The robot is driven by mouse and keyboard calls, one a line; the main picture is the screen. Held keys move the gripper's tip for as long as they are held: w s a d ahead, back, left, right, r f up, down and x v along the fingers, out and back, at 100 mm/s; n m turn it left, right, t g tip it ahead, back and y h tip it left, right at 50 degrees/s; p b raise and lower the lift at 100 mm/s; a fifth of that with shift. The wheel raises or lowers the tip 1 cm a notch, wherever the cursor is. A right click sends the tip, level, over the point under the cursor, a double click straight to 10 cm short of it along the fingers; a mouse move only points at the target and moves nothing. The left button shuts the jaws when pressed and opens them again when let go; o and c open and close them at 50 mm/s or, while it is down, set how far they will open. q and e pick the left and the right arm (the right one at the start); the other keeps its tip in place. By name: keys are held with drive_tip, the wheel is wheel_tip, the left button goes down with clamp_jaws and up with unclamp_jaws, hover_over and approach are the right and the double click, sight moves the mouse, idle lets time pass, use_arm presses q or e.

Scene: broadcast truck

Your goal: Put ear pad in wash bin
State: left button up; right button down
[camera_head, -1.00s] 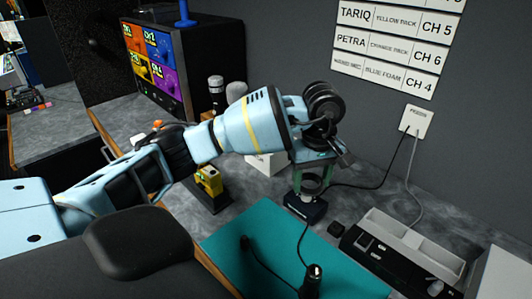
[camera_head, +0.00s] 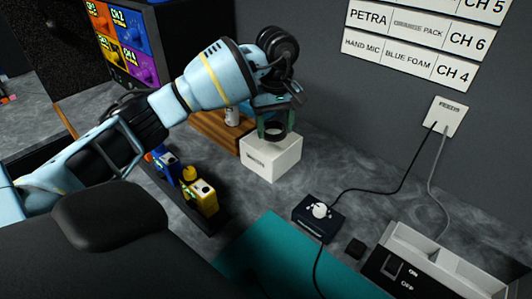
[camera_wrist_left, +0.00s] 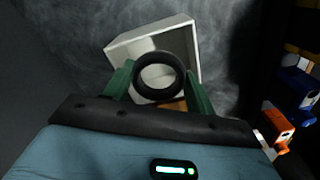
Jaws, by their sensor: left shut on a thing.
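The ear pad, a dark ring (camera_wrist_left: 160,56), is held between the green fingertips of my left gripper (camera_wrist_left: 160,82). In the head view the left gripper (camera_head: 274,124) is shut on the ear pad (camera_head: 275,137), just above the white bin. The wash bin appears to be this small white open box (camera_head: 262,170); its front label is too small to read. In the left wrist view the bin (camera_wrist_left: 192,56) lies beyond the ring, which overlaps its near part. Whether the ring touches the bin is unclear. My right gripper is out of view.
A dark box with a white knob (camera_head: 319,217) stands beside a teal mat (camera_head: 275,255). Blue and yellow packs (camera_head: 203,196) stand left of the bin. A grey tray with a switch (camera_head: 395,272) is at lower right.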

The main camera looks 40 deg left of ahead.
sight(272, 154)
use_arm(q)
drive_tip(key=shift+w+a+r, duration=0.1)
drive_tip(key=shift+w+a, duration=0.15)
drive_tip(key=shift+a, duration=0.25)
drive_tip(key=shift+s+f, duration=0.1)
drive_tip(key=shift+f, duration=4.85)
drive_tip(key=shift+f, duration=0.15)
drive_tip(key=o, duration=0.5)
drive_tip(key=shift+o, duration=1)
wheel_tip(272, 154, up, 12)
